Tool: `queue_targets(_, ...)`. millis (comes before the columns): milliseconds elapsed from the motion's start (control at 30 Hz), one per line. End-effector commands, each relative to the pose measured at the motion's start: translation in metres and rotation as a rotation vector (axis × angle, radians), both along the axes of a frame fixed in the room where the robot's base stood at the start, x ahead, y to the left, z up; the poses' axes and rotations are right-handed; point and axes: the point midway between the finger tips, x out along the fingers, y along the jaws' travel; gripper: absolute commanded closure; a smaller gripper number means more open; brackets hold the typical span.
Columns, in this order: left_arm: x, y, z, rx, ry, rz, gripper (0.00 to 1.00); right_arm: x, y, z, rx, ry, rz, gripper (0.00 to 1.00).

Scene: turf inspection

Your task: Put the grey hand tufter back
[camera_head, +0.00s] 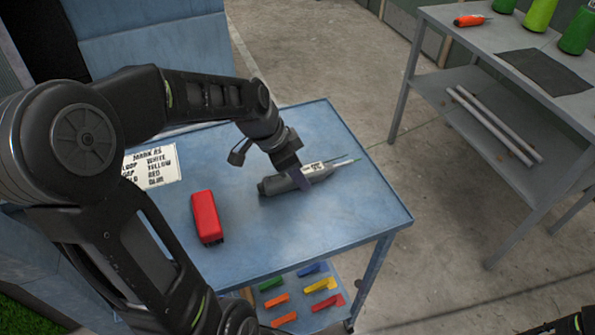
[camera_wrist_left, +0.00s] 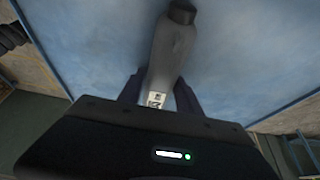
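The grey hand tufter (camera_head: 274,185) lies at a slant over the blue table top, its thin needle end towards the upper right. In the left wrist view its grey body (camera_wrist_left: 174,50) runs between the fingers, with a small printed label near them. My left gripper (camera_head: 304,180) comes down over its middle. Its two dark fingers (camera_wrist_left: 163,88) sit close against both sides of the tufter, with no clear gap. I cannot tell whether the tufter is lifted off the table. My right gripper does not show; only a dark piece is at the lower right corner.
The blue table (camera_head: 350,230) also holds a red block-shaped tool (camera_head: 206,217) and a lettered sign (camera_head: 152,165). Several coloured clips (camera_head: 320,285) lie on its lower shelf.

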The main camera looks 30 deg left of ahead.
Motion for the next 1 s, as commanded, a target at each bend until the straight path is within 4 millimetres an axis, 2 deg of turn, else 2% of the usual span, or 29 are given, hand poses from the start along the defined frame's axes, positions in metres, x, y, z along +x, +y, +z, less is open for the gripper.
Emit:
queue_targets(200, 0.000, 0.000, 0.000, 0.000, 0.000, 0.000, 0.42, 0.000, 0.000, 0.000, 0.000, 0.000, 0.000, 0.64)
queue_targets(567, 0.000, 0.001, 0.006, 0.001, -0.001, 0.000, 0.42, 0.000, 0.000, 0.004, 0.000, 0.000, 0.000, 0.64)
queue_targets(767, -0.008, 0.007, 0.030, 0.002, -0.004, 0.002, 0.42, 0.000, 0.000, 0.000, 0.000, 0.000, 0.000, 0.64)
queue_targets(1000, -0.024, 0.018, 0.077, 0.002, -0.005, 0.001, 0.42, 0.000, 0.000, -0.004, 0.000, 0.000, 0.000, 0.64)
